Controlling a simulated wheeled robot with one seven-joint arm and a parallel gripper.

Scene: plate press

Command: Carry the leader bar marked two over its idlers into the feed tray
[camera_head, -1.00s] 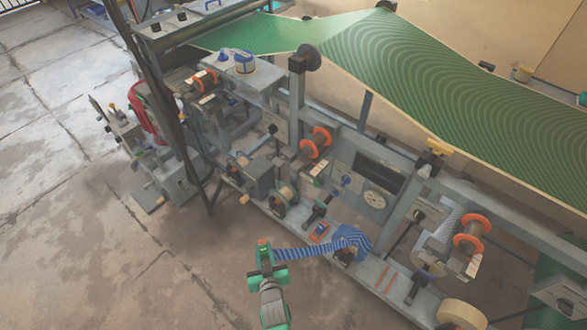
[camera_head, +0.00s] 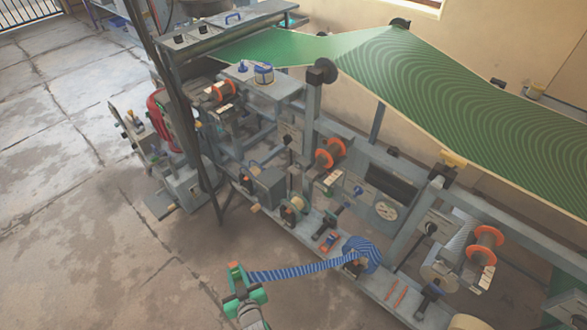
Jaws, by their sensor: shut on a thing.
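My gripper (camera_head: 240,287), green, is low in the middle of the head view. It is shut on a small bar at the end of a blue striped web; the bar is mostly hidden by the jaws, and I cannot read a mark on it. The blue striped web (camera_head: 305,270) runs from my gripper rightward to its blue roll (camera_head: 362,254) on the machine's lower ledge. Orange-ended idlers (camera_head: 330,153) stand on the frame above and behind. The web hangs in front of the machine, apart from these idlers. I cannot tell which part is the feed tray.
A wide green patterned web (camera_head: 430,90) spans the top of the machine. A dark upright post (camera_head: 180,110) stands at the left. Another orange-flanged spool (camera_head: 485,245) is at the right. The concrete floor (camera_head: 90,250) at the left is clear.

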